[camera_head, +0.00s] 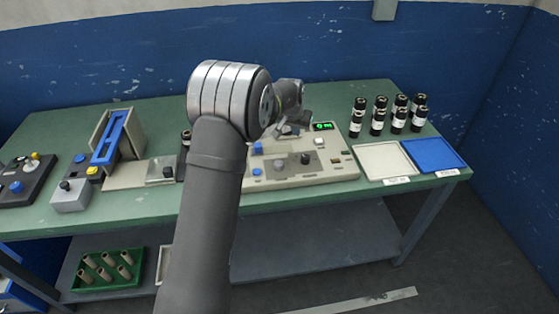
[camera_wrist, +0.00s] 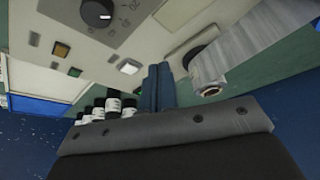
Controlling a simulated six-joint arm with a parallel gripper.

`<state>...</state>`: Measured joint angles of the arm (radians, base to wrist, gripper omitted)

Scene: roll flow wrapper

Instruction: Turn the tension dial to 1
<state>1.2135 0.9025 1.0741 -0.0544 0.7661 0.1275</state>
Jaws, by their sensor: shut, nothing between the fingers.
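The dial (camera_head: 305,159) is a dark round knob on a grey plate on the beige control panel (camera_head: 262,182). In the wrist view the dial (camera_wrist: 98,13) is cut by the top edge and shows a white mark and part of its printed scale. I cannot read its setting. My gripper (camera_wrist: 158,84) is shut and empty, its two dark fingers side by side. It is apart from the dial, above the panel's back part near the film roll (camera_wrist: 222,65).
Several black jars (camera_head: 378,115) stand to the right, behind a white tray (camera_head: 383,160) and a blue tray (camera_head: 434,154). A blue chute (camera_head: 110,137) and control boxes (camera_head: 70,195) are at left.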

